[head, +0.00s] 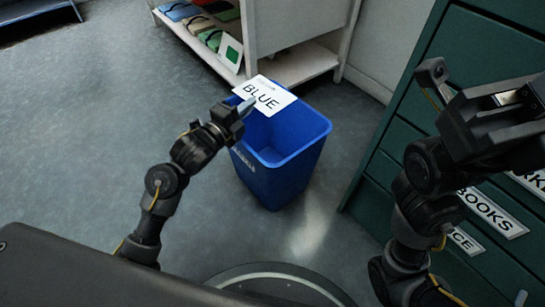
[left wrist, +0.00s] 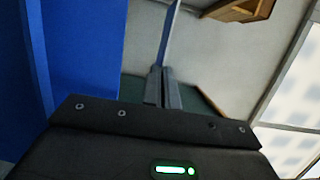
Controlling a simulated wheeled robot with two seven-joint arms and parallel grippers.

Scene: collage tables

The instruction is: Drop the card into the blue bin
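The card (head: 264,95) is white with the word BLUE in black letters. My left gripper (head: 246,106) is shut on its near edge and holds it over the back left part of the blue bin's (head: 282,178) opening. In the left wrist view the card (left wrist: 170,38) shows nearly edge-on between the closed fingers (left wrist: 162,87). The bin also shows there as a large blue surface (left wrist: 84,50) at the left. The bin stands upright on the floor, and the part of its inside that shows looks empty. My right gripper (head: 510,97) is at the upper right, away from the bin; its finger opening is unclear.
A pale shelf unit (head: 290,22) with coloured items stands behind the bin. A white card with a green square (head: 231,52) leans at its shelf. A dark green drawer cabinet (head: 405,133) with labels is at the right. The grey floor (head: 75,130) at left is clear.

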